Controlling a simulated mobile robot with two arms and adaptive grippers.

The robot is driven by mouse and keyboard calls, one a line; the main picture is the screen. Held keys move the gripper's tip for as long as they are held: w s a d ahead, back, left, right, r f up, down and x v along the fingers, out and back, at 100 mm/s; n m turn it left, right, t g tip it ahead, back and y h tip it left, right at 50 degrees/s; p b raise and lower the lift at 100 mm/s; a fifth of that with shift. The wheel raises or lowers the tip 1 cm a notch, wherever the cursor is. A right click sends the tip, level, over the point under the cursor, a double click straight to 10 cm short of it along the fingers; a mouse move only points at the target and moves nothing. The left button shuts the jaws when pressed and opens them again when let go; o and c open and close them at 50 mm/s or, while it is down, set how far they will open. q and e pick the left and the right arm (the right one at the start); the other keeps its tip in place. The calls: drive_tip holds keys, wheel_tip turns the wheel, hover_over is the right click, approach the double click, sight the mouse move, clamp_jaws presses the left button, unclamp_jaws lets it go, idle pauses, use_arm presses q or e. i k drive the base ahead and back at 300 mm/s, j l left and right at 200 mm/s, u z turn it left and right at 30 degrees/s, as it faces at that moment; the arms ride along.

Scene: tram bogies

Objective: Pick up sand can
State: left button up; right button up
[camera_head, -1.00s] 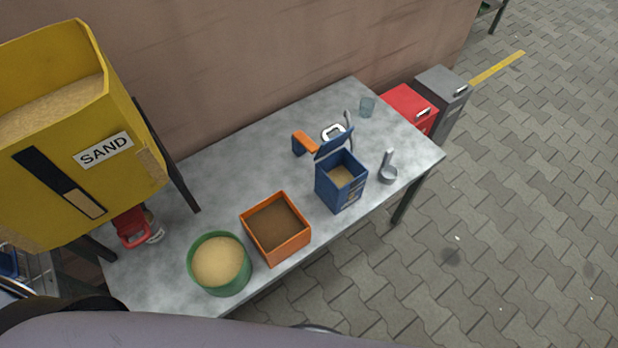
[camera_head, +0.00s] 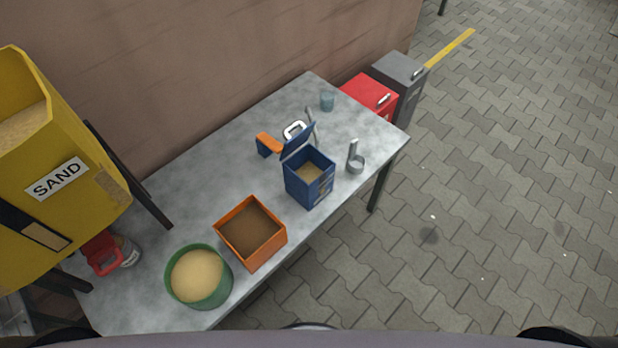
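The likely sand can is a blue open-topped can (camera_head: 309,181) on the grey table, with sand-coloured fill inside and its lid tilted up at the back. A green round tub (camera_head: 198,277) with sand-coloured fill stands at the table's near left. A yellow bin (camera_head: 62,190) labelled SAND stands at the left, partly cut off by the picture edge. Neither of my grippers is in view; only dark parts of my own body show along the bottom edge.
The grey table (camera_head: 195,180) also holds an orange box (camera_head: 250,233) with brown fill, an orange-and-blue tool (camera_head: 268,144), a metal cup with a handle (camera_head: 356,160), a glass (camera_head: 327,101) and a red-handled item (camera_head: 106,254). Red (camera_head: 369,97) and grey boxes (camera_head: 402,85) stand behind. Paving at right is clear.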

sight(133, 253)
drive_tip(key=u, duration=1.75)
drive_tip(key=k+j+z, duration=0.25)
drive_tip(key=k+j, duration=0.2)
drive_tip(key=k+j+z, duration=0.1)
drive_tip(key=z, duration=0.15)
drive_tip(key=k+j+z, duration=0.15)
drive_tip(key=z, duration=0.15)
drive_tip(key=j, duration=0.1)
